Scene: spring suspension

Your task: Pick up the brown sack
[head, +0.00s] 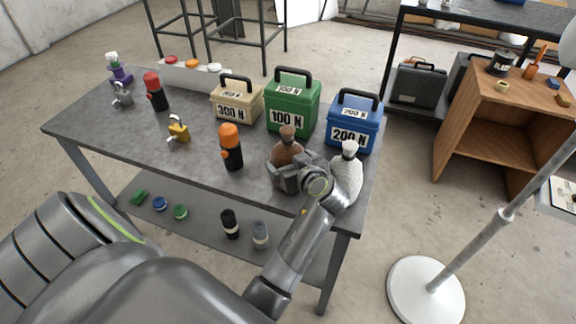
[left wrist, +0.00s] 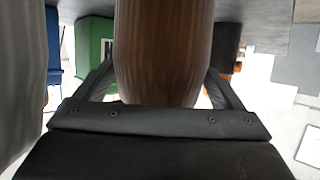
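The brown sack (head: 287,150) stands upright near the front right of the grey table, its neck and top clear of my gripper. My left gripper (head: 285,177) is at the sack's lower part, with its fingers around it. In the left wrist view, the sack (left wrist: 163,50) fills the space between the two fingers of the left gripper (left wrist: 162,78). The fingertips are partly hidden by the sack, so whether they press on it is not clear. The sack appears to rest on the table. My right gripper is not in view.
A white sack (head: 346,172) stands close on the right of my gripper. Behind are green (head: 292,97), blue (head: 353,118) and beige (head: 236,100) weight boxes. An orange-topped bottle (head: 231,148) stands to the left. Bare tabletop (head: 195,155) lies further left.

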